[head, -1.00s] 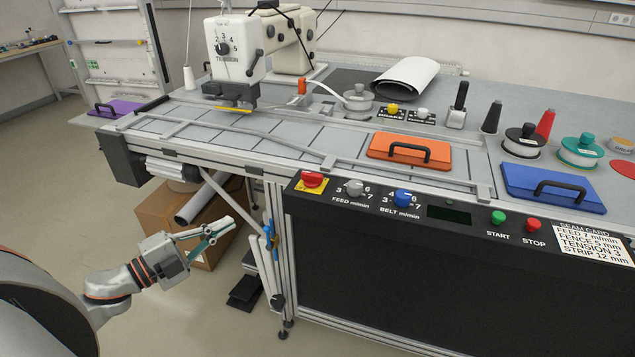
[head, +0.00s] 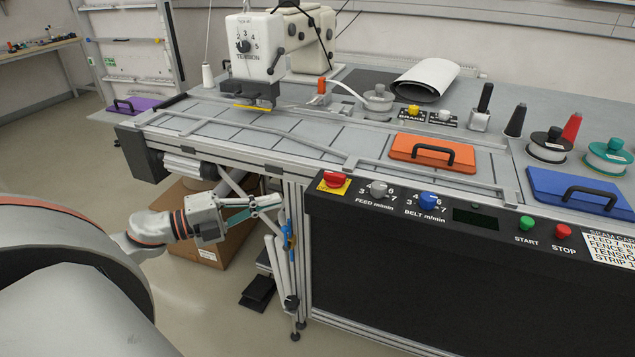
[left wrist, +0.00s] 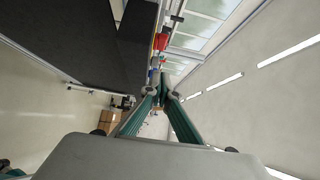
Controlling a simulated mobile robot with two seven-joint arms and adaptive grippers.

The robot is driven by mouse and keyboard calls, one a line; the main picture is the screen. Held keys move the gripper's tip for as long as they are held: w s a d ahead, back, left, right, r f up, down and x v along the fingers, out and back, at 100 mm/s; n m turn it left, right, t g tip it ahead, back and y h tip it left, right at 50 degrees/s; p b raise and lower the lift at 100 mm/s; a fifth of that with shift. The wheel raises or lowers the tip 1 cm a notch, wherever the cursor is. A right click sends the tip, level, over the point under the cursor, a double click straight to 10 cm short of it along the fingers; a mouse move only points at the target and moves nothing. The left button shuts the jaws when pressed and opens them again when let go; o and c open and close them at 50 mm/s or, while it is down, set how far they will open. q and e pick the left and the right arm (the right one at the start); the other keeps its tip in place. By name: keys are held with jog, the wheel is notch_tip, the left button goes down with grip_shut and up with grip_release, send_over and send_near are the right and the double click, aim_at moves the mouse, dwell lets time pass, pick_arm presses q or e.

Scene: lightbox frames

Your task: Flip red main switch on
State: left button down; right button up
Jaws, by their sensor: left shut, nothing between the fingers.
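The red main switch (head: 335,180) sits on a yellow plate at the left end of the black control panel (head: 400,250). Whether it is on or off cannot be told. It also shows as a small red shape in the left wrist view (left wrist: 160,42), beyond and above the fingertips. My left gripper (head: 281,201) is shut and empty. It points right, just left of the panel's end, lower than the switch and apart from it in the head view. The closed fingertips (left wrist: 163,87) show in the left wrist view. My right gripper is not in view.
Right of the switch are the feed knob (head: 379,188), blue belt knob (head: 428,200), green start button (head: 526,222) and red stop button (head: 562,230). The metal frame leg (head: 297,250) and a cardboard box (head: 205,250) are near my left gripper. Open floor lies to the left.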

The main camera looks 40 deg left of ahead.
aim_at(314, 194)
pick_arm(q)
jog(key=x, duration=1)
jog(key=shift+w+r+p, duration=0.1)
jog(key=shift+p, duration=0.3)
jog(key=shift+w+a, duration=0.2)
jog(key=shift+w, duration=0.3)
jog(key=shift+w+a, duration=0.2)
jog(key=shift+w, duration=0.3)
jog(key=shift+w+a, duration=0.15)
jog(key=shift+w, duration=0.6)
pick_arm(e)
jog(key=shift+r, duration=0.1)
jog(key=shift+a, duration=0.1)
pick_arm(q)
jog(key=shift+b, duration=0.3)
jog(key=shift+a+f, duration=0.1)
jog(key=shift+f, duration=0.15)
jog(key=shift+w+a+m+h+b, duration=0.1)
jog(key=shift+m+h+b, duration=0.2)
jog(key=shift+h+b, duration=0.1)
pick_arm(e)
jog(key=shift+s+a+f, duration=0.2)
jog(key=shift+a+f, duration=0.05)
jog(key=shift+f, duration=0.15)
pick_arm(q)
jog(key=shift+r+g, duration=0.1)
jog(key=shift+g, duration=0.2)
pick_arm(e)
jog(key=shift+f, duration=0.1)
